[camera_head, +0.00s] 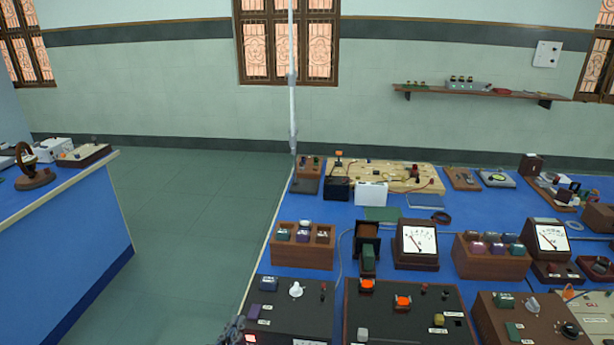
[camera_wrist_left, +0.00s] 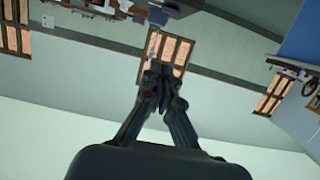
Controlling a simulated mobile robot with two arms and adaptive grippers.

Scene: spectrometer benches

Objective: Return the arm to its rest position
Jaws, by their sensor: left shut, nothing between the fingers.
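My left gripper (camera_head: 233,331) shows only as a small dark part at the bottom edge of the head view, beside the left edge of the blue bench. In the left wrist view its dark fingers (camera_wrist_left: 163,75) come together at the tips, shut with nothing between them. Wall and a window stand behind the fingers in that view, which looks upside down. Most of my left arm is out of the head view. My right gripper is in neither view.
The blue bench (camera_head: 262,257) at right is crowded with meters, wooden boxes and control panels. A dark panel box (camera_head: 272,312) stands close to my left gripper. Another blue bench (camera_head: 75,245) is at far left. Clear floor (camera_head: 195,215) lies between the benches.

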